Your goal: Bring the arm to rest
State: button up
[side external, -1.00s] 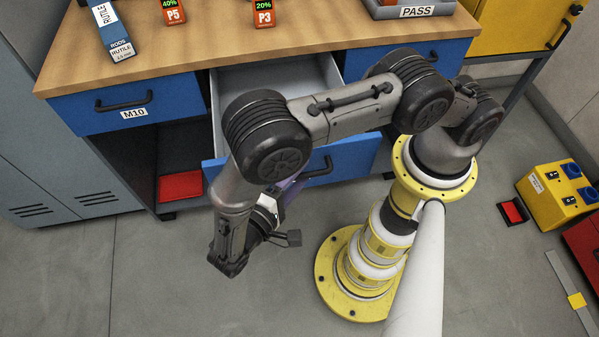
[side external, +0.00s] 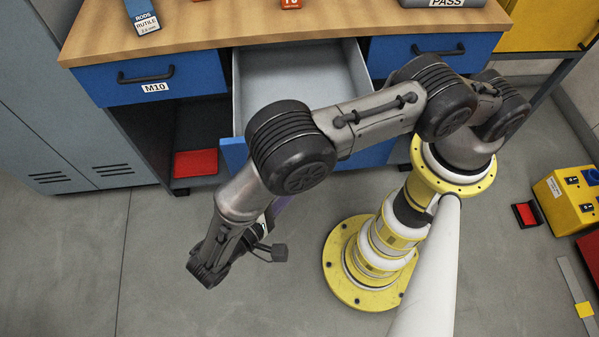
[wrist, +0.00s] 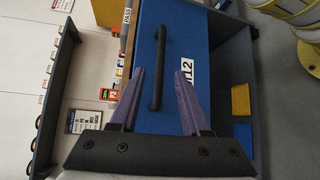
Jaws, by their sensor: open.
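My gripper shows in the wrist view (wrist: 160,72) with two purple fingers spread apart and nothing between them. In the side view it hangs low in front of the bench, mostly hidden behind my forearm; a bit of purple finger shows. In the wrist view, a blue drawer front (wrist: 190,45) with a black handle (wrist: 158,68) and an M12 label lies beyond the fingers. I cannot tell how far it is from the fingertips. In the side view, a pulled-out drawer (side external: 285,85) in the bench looks empty where visible; my arm covers part of its front.
The wooden bench (side external: 200,35) has a closed M10 drawer (side external: 190,83) at left. A red bin (side external: 195,163) sits underneath. A grey locker (side external: 40,100) stands at left. A yellow box (side external: 570,198) lies at right. The floor (side external: 150,270) at lower left is clear.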

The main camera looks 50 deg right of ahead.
dwell(0.3)
jog(key=w+d+r+g+y, duration=0.1)
jog(key=r, duration=0.1)
jog(key=w+d+r+y, duration=0.1)
jog(key=r, duration=0.2)
jog(key=w+d+r+g+y, duration=0.1)
jog(key=r+y, duration=0.1)
jog(key=shift+w+d+r+m+g, duration=0.1)
jog(key=shift+d+r+m+g, duration=0.2)
jog(key=shift+m, duration=0.1)
jog(key=s+d+r+t+y, duration=0.2)
jog(key=d+r+y, duration=0.8)
jog(key=d+r, duration=0.35)
jog(key=s+d+r+t+y, duration=0.2)
jog(key=s+d+r+t, duration=0.2)
jog(key=s+d+t, duration=0.1)
jog(key=shift+s+d+r+m+t, duration=0.15)
jog(key=shift+s+d+m+t, duration=0.4)
jog(key=shift+s, duration=0.7)
